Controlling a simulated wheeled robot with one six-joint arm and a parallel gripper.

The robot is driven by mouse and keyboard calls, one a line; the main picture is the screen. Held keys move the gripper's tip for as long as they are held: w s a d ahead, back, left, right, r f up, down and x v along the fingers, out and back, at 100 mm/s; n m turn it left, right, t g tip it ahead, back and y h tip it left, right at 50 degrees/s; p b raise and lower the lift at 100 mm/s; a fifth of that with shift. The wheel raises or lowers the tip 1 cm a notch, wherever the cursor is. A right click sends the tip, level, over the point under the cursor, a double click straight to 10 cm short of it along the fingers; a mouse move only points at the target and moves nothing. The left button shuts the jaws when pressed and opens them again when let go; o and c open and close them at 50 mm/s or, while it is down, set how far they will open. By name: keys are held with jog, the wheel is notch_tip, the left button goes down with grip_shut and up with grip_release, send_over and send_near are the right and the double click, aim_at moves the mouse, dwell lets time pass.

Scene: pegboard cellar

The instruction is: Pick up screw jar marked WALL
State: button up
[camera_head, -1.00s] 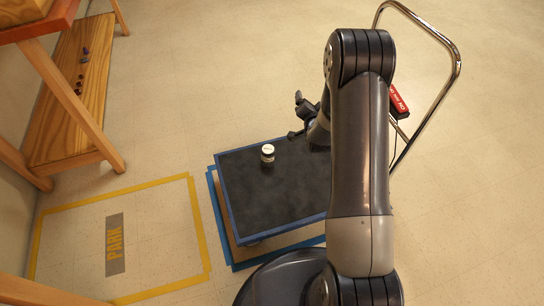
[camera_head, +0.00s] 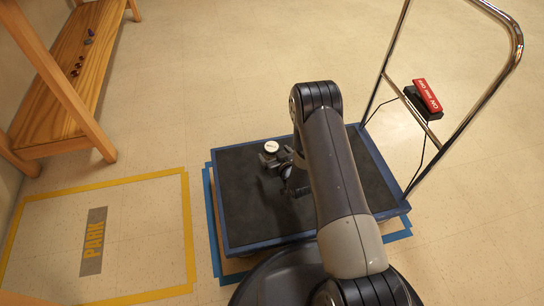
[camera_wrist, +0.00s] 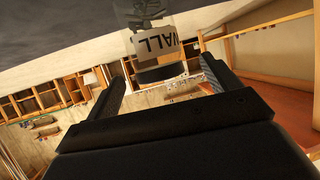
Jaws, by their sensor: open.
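The screw jar (camera_head: 271,148) has a pale round lid top and stands upright on the dark deck of a blue-edged platform cart (camera_head: 232,192). In the wrist view the jar (camera_wrist: 160,42) appears upside down, its pale label reading WALL, with a dark lid side. My gripper (camera_head: 280,161) is low over the deck, right beside the jar. In the wrist view my gripper (camera_wrist: 164,72) is open, one finger to each side of the jar's lid end. The jar lies at or just beyond the fingertips; I see no clear contact. My arm hides part of the deck.
The cart's chrome handle (camera_head: 462,117) rises at the right, with a red sign (camera_head: 427,95) on it. A yellow-taped floor area marked PARK (camera_head: 94,241) lies left. A wooden shelf (camera_head: 68,82) with small items stands upper left. The floor behind the cart is clear.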

aim_at(270, 147)
jog(key=b+x, duration=0.3)
jog(key=x, duration=0.2)
jog(key=shift+w+f, duration=0.2)
jog(key=shift+w, duration=0.35)
jog(key=c, duration=1.3)
jog(key=shift+r, duration=0.1)
